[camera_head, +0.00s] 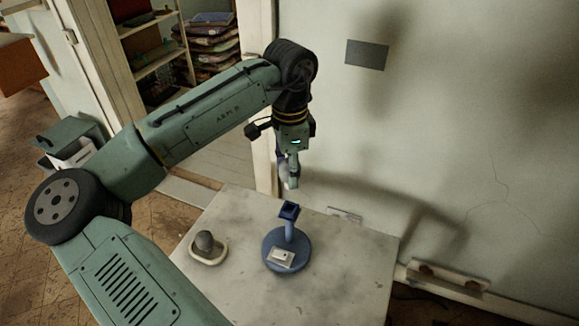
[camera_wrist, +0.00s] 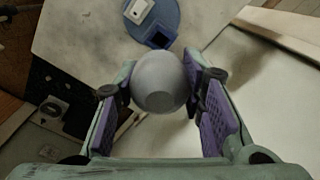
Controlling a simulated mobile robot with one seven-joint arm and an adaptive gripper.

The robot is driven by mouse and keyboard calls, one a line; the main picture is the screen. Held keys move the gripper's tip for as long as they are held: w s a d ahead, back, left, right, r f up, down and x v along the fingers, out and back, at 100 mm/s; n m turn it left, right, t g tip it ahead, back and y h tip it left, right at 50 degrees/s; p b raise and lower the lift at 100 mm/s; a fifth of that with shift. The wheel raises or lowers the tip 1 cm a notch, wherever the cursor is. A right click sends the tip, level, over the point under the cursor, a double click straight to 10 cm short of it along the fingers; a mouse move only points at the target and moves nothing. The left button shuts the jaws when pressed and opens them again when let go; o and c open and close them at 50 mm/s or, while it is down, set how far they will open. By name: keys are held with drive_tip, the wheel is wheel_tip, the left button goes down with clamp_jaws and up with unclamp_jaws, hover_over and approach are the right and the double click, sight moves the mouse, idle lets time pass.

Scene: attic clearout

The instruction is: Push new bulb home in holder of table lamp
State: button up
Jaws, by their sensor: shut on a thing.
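A blue table lamp (camera_head: 286,250) stands upright on the pale table, with a round base, a short stem and a square open holder (camera_head: 289,211) on top. My gripper (camera_head: 291,180) points down above and close to the holder. In the wrist view my gripper (camera_wrist: 160,88) is shut on a round grey-white bulb (camera_wrist: 158,82), with a purple-padded finger on each side. The lamp's holder (camera_wrist: 160,38) shows beyond the bulb in that view, apart from it. The bulb's lower end is hidden in the wrist view.
A dark grey rounded thing (camera_head: 205,241) sits in a pale dish (camera_head: 209,256) on the table (camera_head: 335,285), left of the lamp. A small flat piece (camera_head: 345,214) lies at the table's back edge by the wall. The table's right and front are clear.

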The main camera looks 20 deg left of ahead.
drive_tip(key=shift+f+b, duration=1.55)
drive_tip(key=shift+f, duration=1.35)
drive_tip(key=shift+p, duration=0.75)
drive_tip(key=shift+f+b, duration=0.35)
drive_tip(key=shift+f, duration=0.3)
drive_tip(key=shift+r, duration=0.15)
drive_tip(key=shift+r+p, duration=0.25)
drive_tip(key=shift+p, duration=0.25)
drive_tip(key=shift+p, duration=0.45)
idle(1.0)
drive_tip(key=shift+f+b, duration=0.3)
drive_tip(key=shift+f, duration=0.15)
drive_tip(key=shift+r+p, duration=0.25)
drive_tip(key=shift+p, duration=0.05)
